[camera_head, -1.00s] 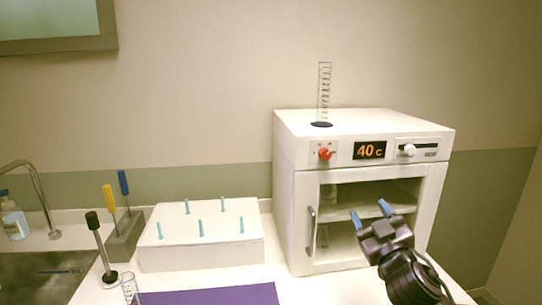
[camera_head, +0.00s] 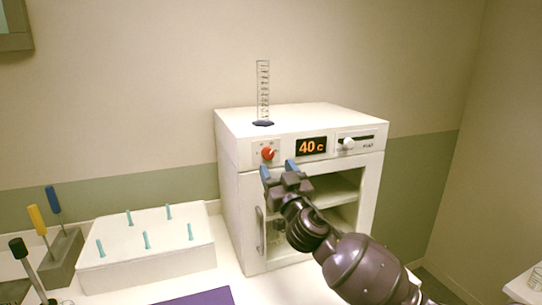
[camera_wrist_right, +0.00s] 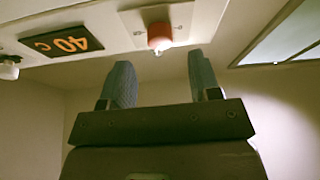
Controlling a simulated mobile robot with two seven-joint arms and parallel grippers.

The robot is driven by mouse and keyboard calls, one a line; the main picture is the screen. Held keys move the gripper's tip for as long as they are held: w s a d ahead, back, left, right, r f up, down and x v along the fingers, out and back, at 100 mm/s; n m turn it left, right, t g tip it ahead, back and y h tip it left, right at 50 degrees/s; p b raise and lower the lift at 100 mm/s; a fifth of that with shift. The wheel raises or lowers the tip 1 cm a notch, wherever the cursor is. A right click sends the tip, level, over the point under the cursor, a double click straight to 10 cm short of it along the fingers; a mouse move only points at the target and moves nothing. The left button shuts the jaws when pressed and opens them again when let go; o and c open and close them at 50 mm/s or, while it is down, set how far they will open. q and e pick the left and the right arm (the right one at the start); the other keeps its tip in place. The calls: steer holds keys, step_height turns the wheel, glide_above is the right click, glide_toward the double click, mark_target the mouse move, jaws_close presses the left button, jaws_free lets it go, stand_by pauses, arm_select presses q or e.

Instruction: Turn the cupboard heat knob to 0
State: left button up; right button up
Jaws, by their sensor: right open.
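The white cupboard (camera_head: 232,165) stands on the counter with its display (camera_head: 311,146) reading 40 c. The red heat knob (camera_head: 268,154) is on the left of its front panel, with a light pointer mark. The knob also shows in the right wrist view (camera_wrist_right: 160,37), beyond the fingertips and roughly between them. My right gripper (camera_head: 279,171) is open and empty, with its blue fingers just below the knob and apart from it in the wrist view. It also shows in the right wrist view (camera_wrist_right: 160,75). My left gripper is not in view.
A white slider knob (camera_head: 347,143) sits right of the display. A graduated cylinder (camera_head: 263,95) stands on top of the cupboard. A white rack with teal pegs (camera_head: 150,262) and a holder with coloured-handled tools (camera_head: 65,258) are at the left. A purple mat (camera_head: 207,298) lies in front.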

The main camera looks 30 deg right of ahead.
mark_target(269, 155)
steer(key=shift+p+x, duration=0.4)
steer(key=shift+x, duration=1.7)
steer(key=shift+f, duration=0.1)
steer(key=c, duration=0.9)
